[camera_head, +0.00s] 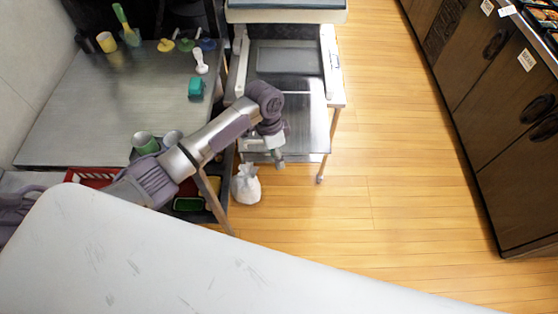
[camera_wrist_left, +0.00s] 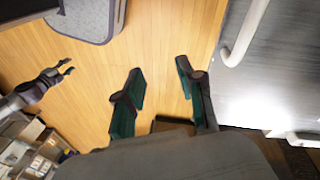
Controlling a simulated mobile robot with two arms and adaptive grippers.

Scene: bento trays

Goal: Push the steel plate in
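The steel plate (camera_head: 310,118) juts from the front of a pale machine frame on a metal stand in the head view. My left gripper (camera_head: 280,162) is at the plate's near left edge, below the arm's wrist; I cannot tell whether it touches. In the left wrist view, my left gripper (camera_wrist_left: 161,85) has its two dark green fingers apart, with wooden floor seen between them. A grey metal surface with a pale curved handle (camera_wrist_left: 243,38) lies to the right of the fingers. My right gripper (camera_wrist_left: 66,69) shows at the left of that view, its fingers apart and empty.
A steel counter (camera_head: 105,110) with cups and tools stands at the left. A white bag (camera_head: 246,185) sits on the floor near the stand. A red basket (camera_head: 92,176) is under my left arm. Wooden floor (camera_head: 400,180) is clear to the right, before dark cabinets (camera_head: 520,170).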

